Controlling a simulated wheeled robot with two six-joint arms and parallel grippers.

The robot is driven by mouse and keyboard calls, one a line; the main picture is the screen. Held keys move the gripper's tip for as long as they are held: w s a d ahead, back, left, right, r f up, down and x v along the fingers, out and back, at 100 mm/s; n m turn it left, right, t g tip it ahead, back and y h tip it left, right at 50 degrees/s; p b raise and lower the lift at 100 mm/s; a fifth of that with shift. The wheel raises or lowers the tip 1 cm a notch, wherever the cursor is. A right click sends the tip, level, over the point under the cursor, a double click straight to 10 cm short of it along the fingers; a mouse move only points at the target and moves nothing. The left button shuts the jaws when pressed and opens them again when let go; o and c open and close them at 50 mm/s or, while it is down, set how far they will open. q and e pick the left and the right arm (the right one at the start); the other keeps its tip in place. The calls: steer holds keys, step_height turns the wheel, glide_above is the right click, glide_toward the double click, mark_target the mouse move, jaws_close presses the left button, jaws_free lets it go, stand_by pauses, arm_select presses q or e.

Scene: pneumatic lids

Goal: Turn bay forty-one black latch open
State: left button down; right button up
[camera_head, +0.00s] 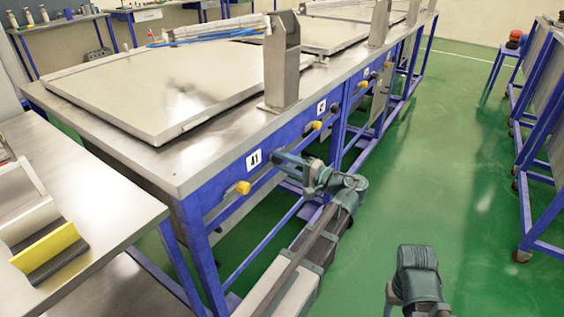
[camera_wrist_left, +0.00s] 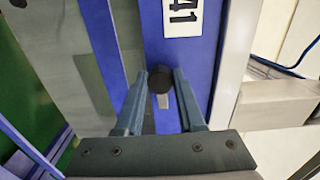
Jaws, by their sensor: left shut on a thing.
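Bay forty-one is marked by a white label (camera_head: 253,159) on the blue front rail of the bench. It shows again in the left wrist view (camera_wrist_left: 182,17). In that view the black latch (camera_wrist_left: 161,80) has a round dark knob and a pale lever below it, on the blue rail. My right gripper is not in view.
A large metal lid (camera_head: 180,85) lies on the bench. Green floor (camera_head: 430,150) is open to the right, before a blue rack (camera_head: 540,150).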

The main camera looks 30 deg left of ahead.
arm_select(q)
steer(key=c, duration=0.5)
jaws_free()
steer(key=d, duration=0.9)
steer(key=s+d, duration=0.1)
steer(key=d, duration=0.4)
steer(key=shift+s, duration=0.1)
steer(key=shift+a, duration=0.1)
